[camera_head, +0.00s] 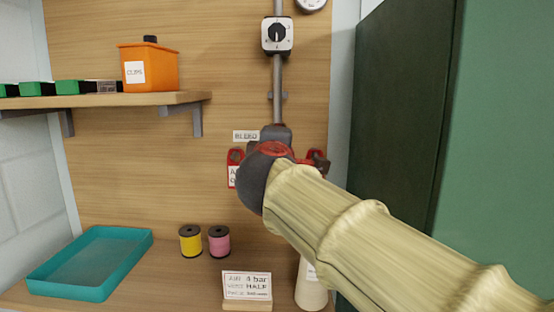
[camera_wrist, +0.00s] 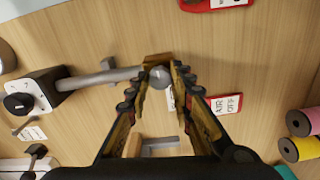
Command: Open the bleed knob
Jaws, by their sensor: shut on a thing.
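The bleed knob (camera_wrist: 160,77) shows in the wrist view as a small round grey end at the end of the grey pipe. My gripper (camera_wrist: 158,72) has its two fingers on either side of it and is shut on it. In the head view my forearm and wrist cover the knob and the fingers. The BLEED label (camera_head: 245,136) is on the wooden board just left of the pipe there. How far the knob is turned cannot be told.
A vertical pipe (camera_head: 278,90) carries a regulator with a black dial (camera_head: 277,35). Red tags, one reading AIR OFF (camera_wrist: 226,103), hang close by. Left are a shelf (camera_head: 120,101) with an orange bin (camera_head: 148,68), a teal tray (camera_head: 90,262) and thread spools (camera_head: 219,241). A green cabinet (camera_head: 500,150) bounds the right.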

